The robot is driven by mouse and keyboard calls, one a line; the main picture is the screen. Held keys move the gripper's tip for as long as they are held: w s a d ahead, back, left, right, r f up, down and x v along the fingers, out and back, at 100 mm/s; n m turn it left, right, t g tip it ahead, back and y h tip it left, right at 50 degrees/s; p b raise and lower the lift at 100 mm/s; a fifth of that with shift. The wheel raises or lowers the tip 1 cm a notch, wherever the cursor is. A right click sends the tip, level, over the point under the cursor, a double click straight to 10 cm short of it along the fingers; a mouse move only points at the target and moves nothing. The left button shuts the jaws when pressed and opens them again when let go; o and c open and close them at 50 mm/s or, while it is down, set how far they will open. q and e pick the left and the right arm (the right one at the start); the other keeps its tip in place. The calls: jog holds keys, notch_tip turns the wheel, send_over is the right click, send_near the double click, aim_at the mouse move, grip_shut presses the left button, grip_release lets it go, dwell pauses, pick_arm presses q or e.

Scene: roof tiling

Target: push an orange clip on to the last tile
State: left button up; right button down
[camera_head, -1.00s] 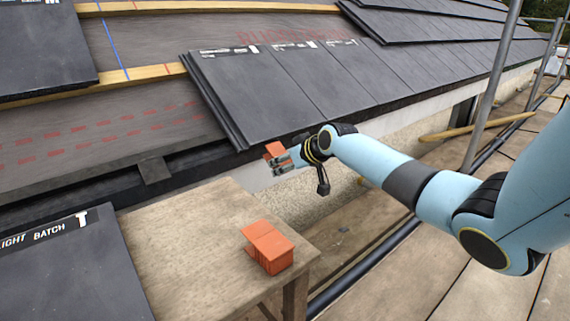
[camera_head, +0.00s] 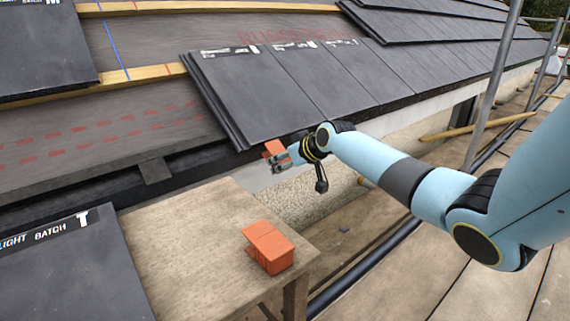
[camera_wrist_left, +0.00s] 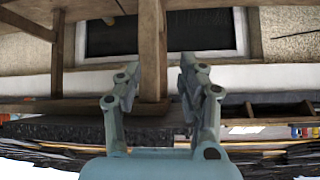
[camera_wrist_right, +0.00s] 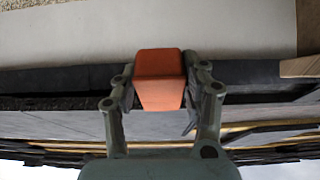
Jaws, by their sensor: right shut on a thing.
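My right gripper (camera_head: 282,160) is shut on an orange clip (camera_head: 273,149). It holds the clip just below the lower edge of the last tile (camera_head: 240,95), the leftmost of the laid row; I cannot tell if they touch. In the right wrist view the clip (camera_wrist_right: 160,78) sits between the two fingers (camera_wrist_right: 160,90). My left gripper (camera_wrist_left: 158,88) shows only in its own wrist view, with its fingers apart and nothing between them but a wooden post behind.
A stack of orange clips (camera_head: 268,246) lies on a wooden table (camera_head: 190,240) in front of the roof. A dark tile (camera_head: 75,275) lies at the lower left. A scaffold pole (camera_head: 492,90) stands at the right, beyond my right arm.

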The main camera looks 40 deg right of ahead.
aim_at(277, 150)
jog(key=shift+w+a+r, duration=0.1)
jog(key=shift+w+r, duration=0.45)
jog(key=shift+w, duration=0.35)
dwell(0.5)
jog(key=shift+w+r, duration=0.15)
jog(key=shift+w, duration=0.05)
jog(key=shift+w+r, duration=0.45)
jog(key=shift+w, duration=0.2)
dwell(1.2)
jog(key=c, duration=0.6)
grip_release()
jog(key=shift+f, duration=0.1)
jog(key=shift+s, duration=0.1)
